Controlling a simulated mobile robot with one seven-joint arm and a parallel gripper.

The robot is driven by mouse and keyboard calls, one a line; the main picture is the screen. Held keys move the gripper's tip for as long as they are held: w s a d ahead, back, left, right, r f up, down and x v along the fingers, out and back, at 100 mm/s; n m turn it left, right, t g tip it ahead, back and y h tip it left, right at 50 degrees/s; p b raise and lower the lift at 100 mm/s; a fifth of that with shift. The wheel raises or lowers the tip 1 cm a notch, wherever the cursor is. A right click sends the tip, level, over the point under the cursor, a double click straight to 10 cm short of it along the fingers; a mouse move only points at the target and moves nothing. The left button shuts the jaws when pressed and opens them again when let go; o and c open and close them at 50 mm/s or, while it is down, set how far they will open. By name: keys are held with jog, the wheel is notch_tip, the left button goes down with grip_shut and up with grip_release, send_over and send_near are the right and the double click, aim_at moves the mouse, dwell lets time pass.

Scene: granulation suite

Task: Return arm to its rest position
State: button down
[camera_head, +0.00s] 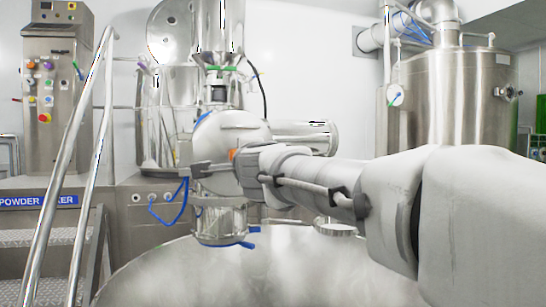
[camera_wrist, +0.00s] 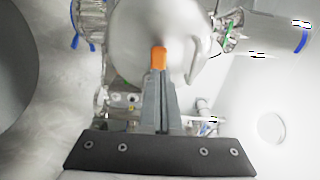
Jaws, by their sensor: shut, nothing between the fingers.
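My arm (camera_head: 390,200) reaches in from the right side of the head view, stretched level toward the middle of the picture. My gripper (camera_wrist: 160,60) shows in the wrist view, its two grey fingers close together and shut on nothing. An orange patch shows at the fingertips. The fingertips overlap a rounded pale metal body (camera_wrist: 140,30) in that view; I cannot tell whether they touch it. In the head view the hand lies in front of the processing machine, and its fingers are hard to make out there.
A large shiny metal dome (camera_head: 260,275) lies below the arm. A steel control cabinet (camera_head: 60,95) and handrails (camera_head: 75,150) stand at left. A tall steel vessel (camera_head: 460,100) stands behind the arm at right. Blue hoses (camera_head: 178,205) hang near the machine.

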jog(key=s+a+p, duration=0.1)
jog(key=s+a, duration=0.1)
jog(key=s, duration=0.5)
jog(key=s+d+f+n+g+h+p, duration=0.5)
jog(key=s+d+f+n+g+p, duration=0.3)
jog(key=s+d+f, duration=1.5)
jog(key=d+n+g, duration=0.2)
jog(key=n+g, duration=0.1)
jog(key=n, duration=0.3)
jog(key=shift+s+f+n+g, duration=0.3)
jog(key=shift+s, duration=0.05)
jog(key=shift+d, duration=0.1)
